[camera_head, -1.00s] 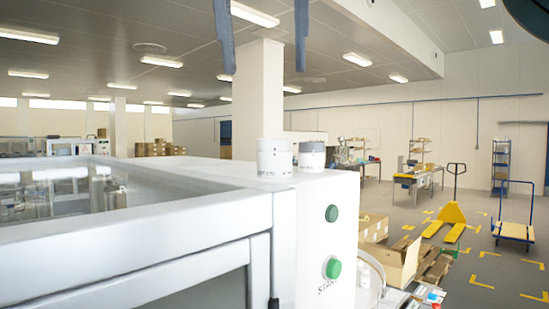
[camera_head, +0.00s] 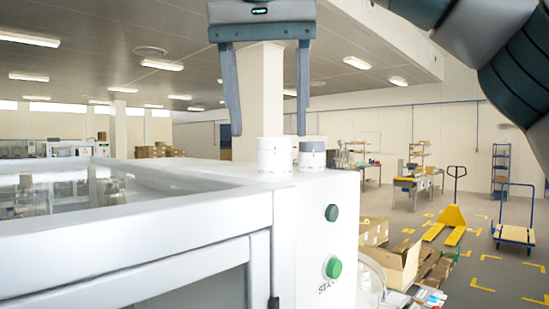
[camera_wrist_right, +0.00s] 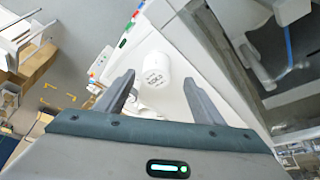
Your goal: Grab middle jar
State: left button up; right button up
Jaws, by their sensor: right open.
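In the head view a white jar (camera_head: 274,157) stands upright on top of a white machine. A second white jar with a grey band (camera_head: 312,156) stands just to its right, partly behind it. A third jar cannot be made out clearly. My right gripper (camera_head: 269,133) is open and empty, fingers pointing down, with its tips about level with the jar tops in the picture. In the right wrist view a labelled white jar (camera_wrist_right: 157,70) shows between and just beyond the open fingertips (camera_wrist_right: 156,83). My left gripper is not in view.
The white machine (camera_head: 316,240) has green buttons (camera_head: 333,267) on its front and a glass-topped part (camera_head: 110,185) at left. Cardboard boxes (camera_head: 398,262) lie on the floor at right, with a yellow pallet truck (camera_head: 452,218) beyond. Free air surrounds the jars above.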

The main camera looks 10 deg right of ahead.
aim_at(275, 146)
jog(key=shift+f, duration=0.1)
jog(key=shift+d+p+x, duration=0.2)
jog(key=shift+x, duration=1.1)
jog(key=shift+d+p+x, duration=0.2)
jog(key=shift+x, duration=1.1)
jog(key=shift+s+a, duration=0.1)
jog(key=c, duration=1.2)
